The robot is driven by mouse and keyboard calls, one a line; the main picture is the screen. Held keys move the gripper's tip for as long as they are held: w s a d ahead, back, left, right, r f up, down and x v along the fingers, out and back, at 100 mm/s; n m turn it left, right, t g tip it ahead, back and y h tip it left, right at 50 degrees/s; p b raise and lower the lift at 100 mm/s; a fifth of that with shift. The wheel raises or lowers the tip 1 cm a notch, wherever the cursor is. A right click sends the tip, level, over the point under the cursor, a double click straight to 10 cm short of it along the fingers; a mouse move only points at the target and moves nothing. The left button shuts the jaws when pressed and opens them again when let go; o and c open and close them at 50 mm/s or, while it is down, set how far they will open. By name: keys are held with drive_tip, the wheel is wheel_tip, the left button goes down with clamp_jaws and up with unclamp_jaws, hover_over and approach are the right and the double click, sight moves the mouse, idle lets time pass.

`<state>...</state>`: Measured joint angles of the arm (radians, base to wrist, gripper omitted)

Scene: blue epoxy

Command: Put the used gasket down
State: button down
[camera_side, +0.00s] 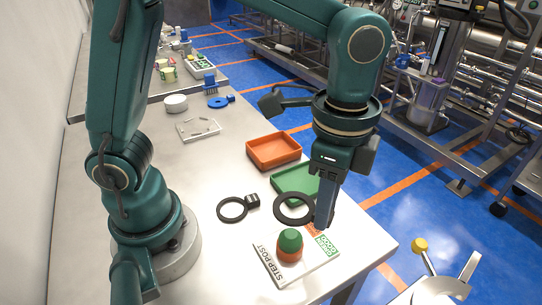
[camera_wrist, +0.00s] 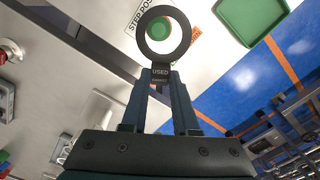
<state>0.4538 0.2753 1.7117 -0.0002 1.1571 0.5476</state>
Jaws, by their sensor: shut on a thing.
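My gripper (camera_side: 323,222) points down over the near right part of the table and is shut on the tab of the used gasket, a black ring (camera_side: 293,208). In the wrist view the fingertips (camera_wrist: 161,78) pinch a dark tab reading USED, and the ring (camera_wrist: 147,42) extends beyond them. The ring appears held above the surface; its exact height is unclear. A white board (camera_side: 277,273) marked STEP POST carries a post (camera_side: 289,243) with a green top and orange lower part. Through the ring, the wrist view shows the post's green top (camera_wrist: 158,28). Another black ring (camera_side: 232,209) with a dark tab lies left.
A green tray (camera_side: 287,181) lies just behind the held ring and also shows in the wrist view (camera_wrist: 250,20). An orange tray (camera_side: 274,150) is farther back. A clear plate (camera_side: 198,129) and white round piece (camera_side: 176,103) lie behind. Bare table is at left.

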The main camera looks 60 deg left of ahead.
drive_tip(key=w+a+n, duration=0.3)
drive_tip(key=a+n, duration=0.3)
drive_tip(key=a, duration=0.7)
drive_tip(key=w+a+n, duration=0.3)
drive_tip(key=a+n, duration=0.2)
drive_tip(key=a, duration=0.8)
hover_over(314, 178)
wheel_tip(314, 178, down, 6)
drive_tip(key=shift+s+a+f, duration=0.1)
drive_tip(key=shift+f, duration=2)
drive_tip(key=shift+f, duration=0.15)
drive_tip(key=c, duration=0.7)
unclamp_jaws()
